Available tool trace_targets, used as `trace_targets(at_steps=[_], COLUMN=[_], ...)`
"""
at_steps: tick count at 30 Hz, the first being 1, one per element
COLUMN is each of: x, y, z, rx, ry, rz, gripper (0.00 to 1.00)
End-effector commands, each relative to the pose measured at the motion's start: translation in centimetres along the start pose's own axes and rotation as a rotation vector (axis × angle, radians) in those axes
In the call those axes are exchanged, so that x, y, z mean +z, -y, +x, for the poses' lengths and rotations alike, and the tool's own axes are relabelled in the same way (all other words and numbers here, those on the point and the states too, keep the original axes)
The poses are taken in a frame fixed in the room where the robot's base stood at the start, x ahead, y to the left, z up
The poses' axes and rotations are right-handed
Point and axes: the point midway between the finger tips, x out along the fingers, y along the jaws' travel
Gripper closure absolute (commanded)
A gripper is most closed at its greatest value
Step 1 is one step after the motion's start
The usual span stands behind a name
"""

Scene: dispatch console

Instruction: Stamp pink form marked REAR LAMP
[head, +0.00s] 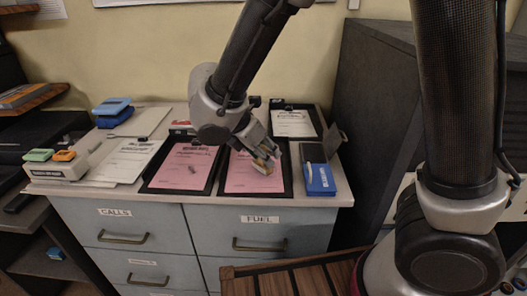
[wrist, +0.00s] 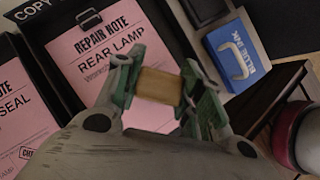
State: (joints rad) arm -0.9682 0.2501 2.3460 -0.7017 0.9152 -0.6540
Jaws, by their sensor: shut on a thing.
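My gripper (head: 266,156) is shut on a stamp with a wooden block (wrist: 160,87), which also shows in the head view (head: 263,166). The fingers grip the block from both sides over the pink REAR LAMP form (wrist: 88,47). I cannot tell whether the stamp touches the paper. The blue ink pad (head: 320,177), labelled BLUE INK (wrist: 237,50), stands right of the tray.
Another pink form (head: 187,165), ending in SEAL in the wrist view (wrist: 15,115), lies in the left tray. White papers (head: 128,160) lie farther left. A tray with a white form (head: 292,123) sits behind. A dark cabinet (head: 375,110) stands at the right.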

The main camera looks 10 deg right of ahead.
Motion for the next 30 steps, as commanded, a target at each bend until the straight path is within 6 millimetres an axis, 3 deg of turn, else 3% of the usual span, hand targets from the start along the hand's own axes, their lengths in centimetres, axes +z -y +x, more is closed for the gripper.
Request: trace_targets(at_steps=[30], x=[-0.51], y=[-0.02], z=[0.80], rx=[0.000], ry=[0.001], rz=[0.000], gripper=[0.77])
